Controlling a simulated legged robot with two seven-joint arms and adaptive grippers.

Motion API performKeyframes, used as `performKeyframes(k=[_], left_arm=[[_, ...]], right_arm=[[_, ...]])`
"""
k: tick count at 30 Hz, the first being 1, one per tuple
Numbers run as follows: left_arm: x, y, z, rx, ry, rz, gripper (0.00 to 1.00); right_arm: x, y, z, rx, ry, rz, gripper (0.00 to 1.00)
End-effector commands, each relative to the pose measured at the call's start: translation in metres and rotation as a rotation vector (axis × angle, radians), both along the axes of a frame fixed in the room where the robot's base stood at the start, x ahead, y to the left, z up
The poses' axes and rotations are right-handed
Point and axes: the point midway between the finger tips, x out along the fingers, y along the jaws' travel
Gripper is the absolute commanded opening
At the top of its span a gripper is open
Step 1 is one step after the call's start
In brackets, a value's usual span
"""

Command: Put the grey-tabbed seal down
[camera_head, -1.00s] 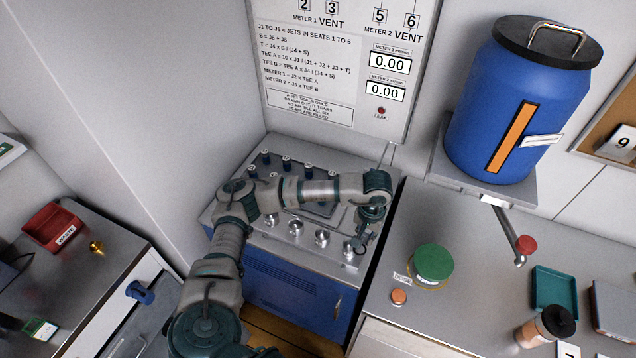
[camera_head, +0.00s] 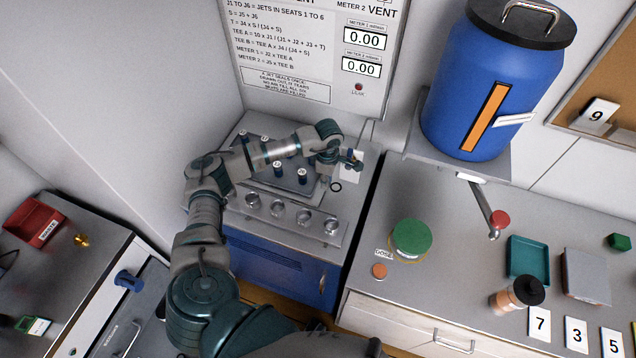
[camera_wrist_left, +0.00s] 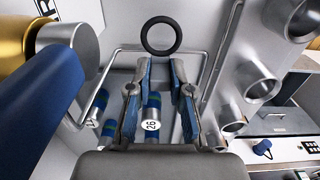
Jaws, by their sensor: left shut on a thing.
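My left gripper (camera_head: 350,166) is over the back right part of the grey bench panel (camera_head: 350,206). A black ring, the seal (camera_head: 336,187), shows just below and left of it. In the left wrist view the seal (camera_wrist_left: 161,36) stands just beyond the fingertips of my left gripper (camera_wrist_left: 160,66), with its hole clear. The fingers are shut on it; its grey tab is not clearly visible between them. I cannot tell whether the ring touches the panel. My right gripper is not in view.
Upright blue-banded jets (camera_head: 302,176) stand on the panel, one marked 26 (camera_wrist_left: 151,125) below my fingers. Metal knobs (camera_head: 304,217) line its front. A bent metal rod (camera_wrist_left: 110,62) is close by. The blue tank (camera_head: 470,95) and green-lidded jar (camera_head: 411,238) are right. A red waste bin (camera_head: 35,220) is far left.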

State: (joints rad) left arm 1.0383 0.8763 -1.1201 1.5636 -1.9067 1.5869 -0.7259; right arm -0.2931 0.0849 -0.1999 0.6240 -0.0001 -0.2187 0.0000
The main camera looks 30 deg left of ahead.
Motion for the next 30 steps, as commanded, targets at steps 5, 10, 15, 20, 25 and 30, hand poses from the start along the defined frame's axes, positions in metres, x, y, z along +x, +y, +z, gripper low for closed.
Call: performKeyframes(k=[5, 10, 15, 20, 25, 30], left_arm=[[0.000, 0.000, -0.015, 0.000, 0.001, -0.001, 0.00], [0.000, 0.000, -0.040, 0.000, 0.002, -0.001, 0.00], [0.000, -0.001, -0.049, 0.000, -0.001, -0.003, 0.00], [0.000, -0.001, -0.049, 0.000, -0.001, -0.003, 0.00], [0.000, -0.001, -0.050, 0.000, -0.001, -0.003, 0.45], [0.000, 0.000, -0.050, 0.000, -0.001, -0.003, 0.45]], right_arm=[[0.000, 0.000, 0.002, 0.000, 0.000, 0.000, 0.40], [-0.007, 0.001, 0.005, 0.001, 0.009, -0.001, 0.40], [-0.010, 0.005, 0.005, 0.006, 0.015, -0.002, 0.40], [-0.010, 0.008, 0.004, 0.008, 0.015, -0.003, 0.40], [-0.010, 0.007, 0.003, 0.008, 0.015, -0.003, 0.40], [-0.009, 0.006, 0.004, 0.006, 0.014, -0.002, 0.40]])
